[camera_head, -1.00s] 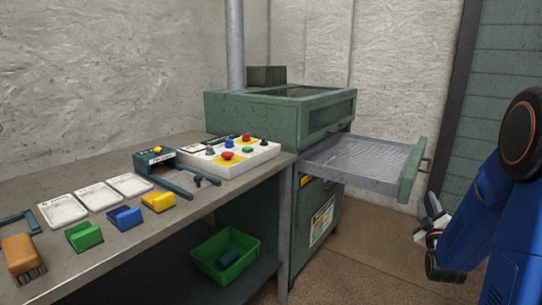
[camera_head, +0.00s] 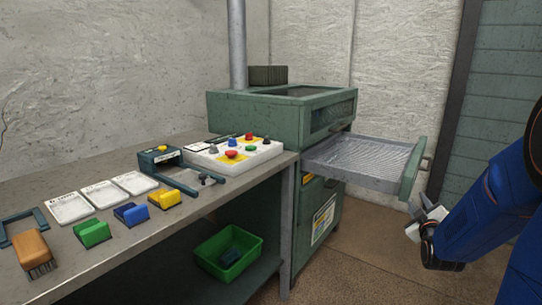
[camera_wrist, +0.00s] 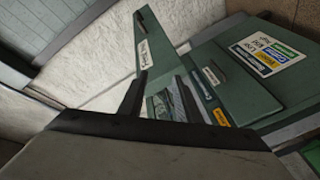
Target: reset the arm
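My gripper (camera_head: 428,215) is at the right of the head view, at the end of my blue arm, in the air just right of the pulled-out drawer. In the wrist view the two dark fingers of my gripper (camera_wrist: 162,80) stand apart with nothing between them. Beyond them the green machine (camera_wrist: 270,75) shows tilted.
The green machine (camera_head: 285,105) has its ridged metal drawer (camera_head: 365,160) pulled out towards my arm. The bench (camera_head: 150,240) at left carries a button panel (camera_head: 235,155), coloured blocks, white cards and a brush (camera_head: 32,250). A green bin (camera_head: 228,262) sits below. Brown floor lies open in front.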

